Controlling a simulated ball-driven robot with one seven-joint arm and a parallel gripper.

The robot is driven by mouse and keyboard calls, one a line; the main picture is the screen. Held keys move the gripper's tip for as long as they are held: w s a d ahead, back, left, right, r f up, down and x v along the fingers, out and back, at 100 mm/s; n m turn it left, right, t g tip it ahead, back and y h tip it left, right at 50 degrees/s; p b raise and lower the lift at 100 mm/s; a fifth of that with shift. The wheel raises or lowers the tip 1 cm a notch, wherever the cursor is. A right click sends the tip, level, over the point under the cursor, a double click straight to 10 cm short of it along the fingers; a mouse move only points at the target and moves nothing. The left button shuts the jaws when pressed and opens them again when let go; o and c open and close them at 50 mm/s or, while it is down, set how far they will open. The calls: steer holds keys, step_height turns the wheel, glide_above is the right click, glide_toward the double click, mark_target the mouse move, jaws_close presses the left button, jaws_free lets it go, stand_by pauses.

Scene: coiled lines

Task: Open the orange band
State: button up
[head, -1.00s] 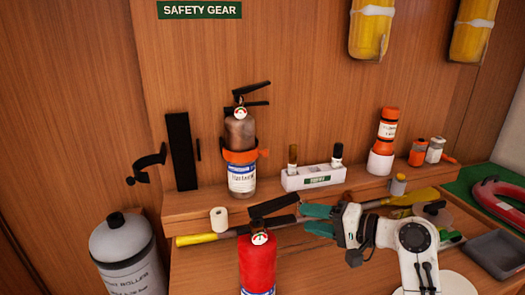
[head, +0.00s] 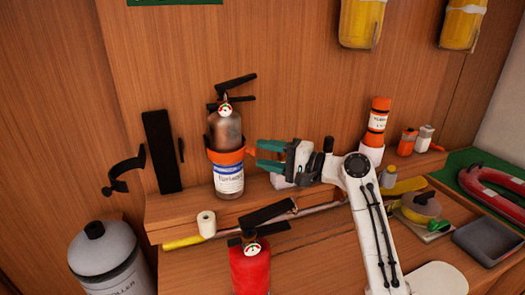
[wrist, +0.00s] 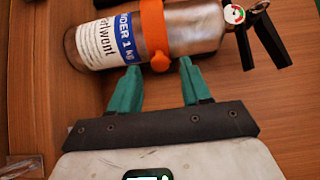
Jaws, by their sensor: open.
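The orange band (head: 223,157) wraps around a brownish-silver fire extinguisher (head: 225,131) that stands upright on the shelf against the wooden wall. In the wrist view the band (wrist: 154,27) crosses the extinguisher (wrist: 194,31), with a rounded orange knob at its near end. My gripper (head: 255,155) has teal fingers and is just right of the band's knob side. In the wrist view my gripper (wrist: 160,75) is open, its fingertips on either side of the knob. Whether they touch it I cannot tell. The knob is largely hidden behind the fingers in the head view.
A red extinguisher (head: 250,268) stands in front, below the shelf. A white roll (head: 206,224) and a yellow-ended pole (head: 183,242) lie near the shelf edge. An orange-and-white flare (head: 378,120) stands to the right. A black bracket (head: 161,151) is left.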

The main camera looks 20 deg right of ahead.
steer(key=shift+w+a, duration=0.45)
steer(key=shift+a, duration=0.05)
steer(key=shift+c, duration=0.3)
jaws_close()
